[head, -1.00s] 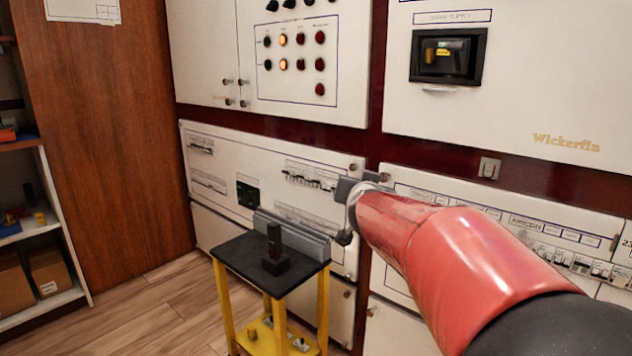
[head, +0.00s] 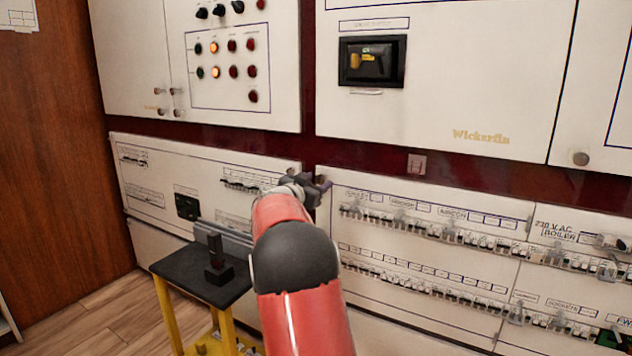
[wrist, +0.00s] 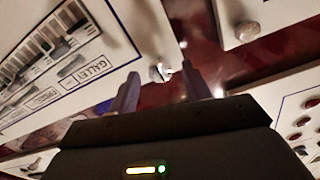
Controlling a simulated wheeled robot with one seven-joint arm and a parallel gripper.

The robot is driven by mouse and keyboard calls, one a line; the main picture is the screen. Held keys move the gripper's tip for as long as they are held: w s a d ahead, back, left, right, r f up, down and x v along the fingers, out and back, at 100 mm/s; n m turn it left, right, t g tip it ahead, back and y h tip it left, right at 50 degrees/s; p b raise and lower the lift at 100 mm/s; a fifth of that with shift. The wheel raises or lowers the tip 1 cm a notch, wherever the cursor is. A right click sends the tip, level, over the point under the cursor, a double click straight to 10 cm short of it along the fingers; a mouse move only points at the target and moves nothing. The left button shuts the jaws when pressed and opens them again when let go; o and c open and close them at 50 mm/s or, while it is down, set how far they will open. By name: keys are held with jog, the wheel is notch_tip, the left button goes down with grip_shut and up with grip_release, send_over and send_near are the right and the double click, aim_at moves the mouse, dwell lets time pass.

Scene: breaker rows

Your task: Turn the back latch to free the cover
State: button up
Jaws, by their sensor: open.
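A round metal knob-like latch (wrist: 158,73) sits at the corner of a white breaker cover (wrist: 118,62) in the wrist view, by the label "GALLEY". That white cover (head: 400,312) is right of my arm in the head view, but the latch is hidden there behind my gripper. My gripper (head: 318,185) is at the cover's upper left corner. Its fingers are apart in the wrist view (wrist: 163,72). The latch appears between the fingertips, nearer the left one; I cannot tell whether they touch it. Which latch is the back one is not clear.
A second knob (wrist: 247,32) sits on the neighbouring white panel. A black-topped yellow stand (head: 180,272) with a dark block (head: 217,262) is left of my arm. A switch (head: 416,164) is on the red strip above. The floor at the left is clear.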

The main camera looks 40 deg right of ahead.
jog(key=shift+w+d, duration=0.2)
jog(key=shift+d, duration=0.3)
jog(key=shift+c, duration=0.2)
jog(key=c, duration=0.9)
jog(key=shift+c, duration=0.2)
